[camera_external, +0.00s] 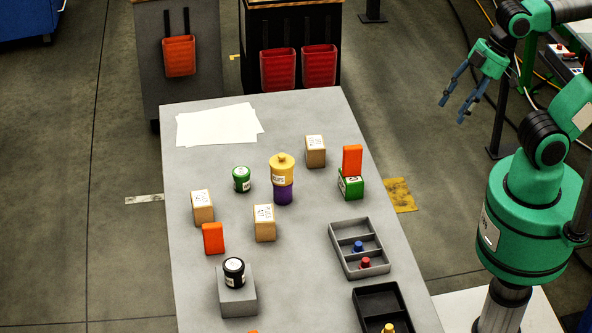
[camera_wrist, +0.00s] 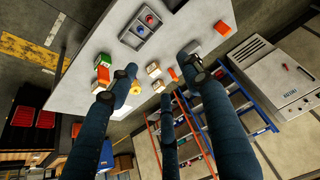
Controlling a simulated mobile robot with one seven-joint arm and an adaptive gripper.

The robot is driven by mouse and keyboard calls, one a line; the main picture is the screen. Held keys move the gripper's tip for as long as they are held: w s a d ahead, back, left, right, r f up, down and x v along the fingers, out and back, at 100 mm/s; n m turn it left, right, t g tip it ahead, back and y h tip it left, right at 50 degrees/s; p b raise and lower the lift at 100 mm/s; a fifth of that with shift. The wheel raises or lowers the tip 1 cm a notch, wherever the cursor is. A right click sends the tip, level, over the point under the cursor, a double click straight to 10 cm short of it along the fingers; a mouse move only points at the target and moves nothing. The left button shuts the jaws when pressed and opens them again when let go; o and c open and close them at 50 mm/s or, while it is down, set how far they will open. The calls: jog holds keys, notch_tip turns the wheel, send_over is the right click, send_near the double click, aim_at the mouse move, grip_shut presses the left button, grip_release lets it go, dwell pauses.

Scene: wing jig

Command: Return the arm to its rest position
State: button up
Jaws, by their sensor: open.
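My gripper (camera_external: 461,97) is open and empty, with its blue fingers spread. In the external view it hangs in the air to the right of the grey table (camera_external: 185,285), beyond the table's right edge and clear of everything on it. My green arm is bent, with its upper part reaching out at the top right. In the wrist view the fingers of my gripper (camera_wrist: 160,105) spread apart, and the table (camera_wrist: 85,85) lies some distance away behind them. No object is between the fingers.
The table bears several tan boxes (camera_external: 265,223), a yellow container (camera_external: 282,170) on a purple one, an orange block (camera_external: 352,160) on a green box, a grey divided tray (camera_external: 342,262) and a black tray (camera_external: 365,300). Red bins (camera_external: 278,70) hang beyond the table. Floor beside the table is open.

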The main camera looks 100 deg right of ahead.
notch_tip(320, 180, down, 2)
jog(key=shift+f+b, duration=0.1)
jog(key=shift+b, duration=0.6)
jog(key=shift+o, duration=0.2)
dwell(0.6)
